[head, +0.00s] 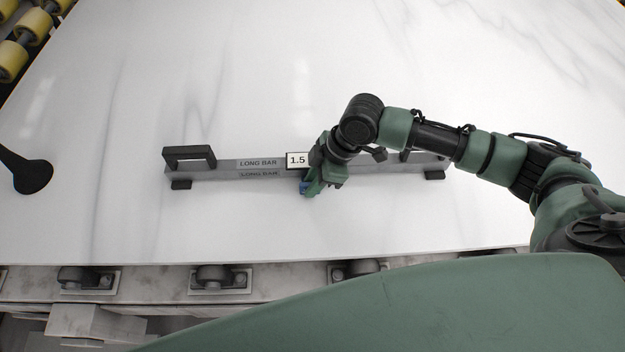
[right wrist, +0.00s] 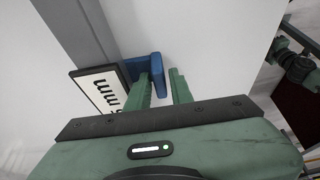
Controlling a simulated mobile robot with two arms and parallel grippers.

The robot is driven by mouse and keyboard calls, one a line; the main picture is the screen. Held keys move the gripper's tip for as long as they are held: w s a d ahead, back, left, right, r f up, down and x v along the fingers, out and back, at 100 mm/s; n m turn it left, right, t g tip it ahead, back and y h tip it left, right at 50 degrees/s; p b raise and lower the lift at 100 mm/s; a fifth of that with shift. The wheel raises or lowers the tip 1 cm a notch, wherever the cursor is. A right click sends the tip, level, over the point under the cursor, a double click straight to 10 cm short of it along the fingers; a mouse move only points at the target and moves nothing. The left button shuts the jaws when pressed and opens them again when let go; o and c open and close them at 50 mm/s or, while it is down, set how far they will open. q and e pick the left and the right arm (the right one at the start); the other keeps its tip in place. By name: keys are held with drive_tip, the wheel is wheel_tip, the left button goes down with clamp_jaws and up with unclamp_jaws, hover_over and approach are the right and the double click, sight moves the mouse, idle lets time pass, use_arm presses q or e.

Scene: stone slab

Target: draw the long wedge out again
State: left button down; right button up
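A long grey bar (head: 220,168) marked LONG BAR lies across the pale slab, with a black handle at each end. A small white sign reading 1.5 (head: 297,160) sits at its middle; the sign shows turned in the right wrist view (right wrist: 98,90). A blue piece (right wrist: 140,66), which seems to be the wedge, is beside the sign; only a bit shows in the head view (head: 303,187). My right gripper (right wrist: 161,80) is at the blue piece. Its fingers stand apart with a blue tab between them and a narrow gap at the right finger. My left gripper is not in view.
The stone slab (head: 450,60) is clear around the bar. A black object (head: 27,172) shows at the left edge. Rollers (head: 12,60) are at the far left, and metal supports (head: 215,278) run along the slab's front edge.

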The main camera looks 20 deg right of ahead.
clamp_jaws()
drive_tip(key=shift+s+r, duration=0.1)
drive_tip(key=shift+s, duration=0.05)
drive_tip(key=s+p, duration=0.1)
drive_tip(key=s, duration=0.1)
drive_tip(key=s+a+p, duration=0.1)
drive_tip(key=s+p, duration=0.3)
drive_tip(key=shift+s+a+r, duration=0.15)
drive_tip(key=shift+a, duration=0.25)
drive_tip(key=shift+s+a+f, duration=0.2)
drive_tip(key=shift+s, duration=0.15)
unclamp_jaws()
